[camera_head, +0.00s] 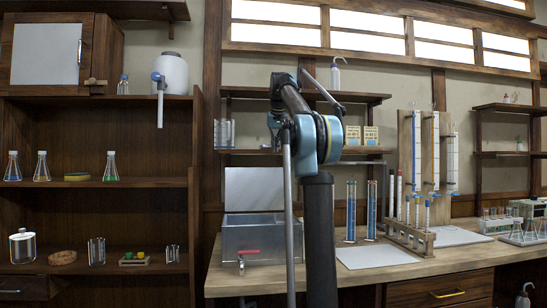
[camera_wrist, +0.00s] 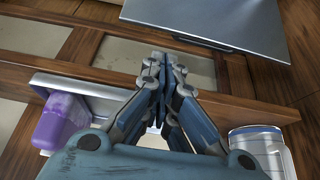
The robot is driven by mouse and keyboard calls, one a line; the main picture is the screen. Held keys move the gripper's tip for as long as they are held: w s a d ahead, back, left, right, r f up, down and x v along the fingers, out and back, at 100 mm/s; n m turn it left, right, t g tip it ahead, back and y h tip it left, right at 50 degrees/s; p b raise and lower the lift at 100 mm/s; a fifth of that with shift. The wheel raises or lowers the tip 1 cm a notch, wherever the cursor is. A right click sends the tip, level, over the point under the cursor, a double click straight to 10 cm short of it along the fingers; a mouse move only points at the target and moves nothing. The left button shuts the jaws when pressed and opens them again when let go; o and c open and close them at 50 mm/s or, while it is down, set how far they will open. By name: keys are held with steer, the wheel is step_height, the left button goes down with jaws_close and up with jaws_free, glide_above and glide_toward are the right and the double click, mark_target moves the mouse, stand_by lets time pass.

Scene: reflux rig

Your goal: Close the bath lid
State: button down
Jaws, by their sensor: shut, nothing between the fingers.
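The bath is a grey metal box (camera_head: 262,238) on the left end of the bench, with a red-handled tap on its front. Its flat grey lid (camera_head: 253,190) stands upright at the back, so the bath is open. My arm's dark column and a thin rod stand in front of the bath's right side and hide part of it. In the wrist view my gripper (camera_wrist: 158,62) is shut and empty, fingertips together. A flat grey panel (camera_wrist: 205,18) lies beyond the fingertips at upper right; I cannot tell surely that it is the lid. In the head view the gripper is not clearly seen.
A purple object (camera_wrist: 62,122) and a clear jar (camera_wrist: 262,148) flank my gripper in the wrist view. Tall cylinders (camera_head: 351,210), a tube rack (camera_head: 410,236) and a white mat (camera_head: 375,256) occupy the bench (camera_head: 440,262) right of the bath. A shelf (camera_head: 345,152) runs above.

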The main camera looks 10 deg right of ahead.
steer(key=x, duration=0.9)
steer(key=shift+f, duration=0.1)
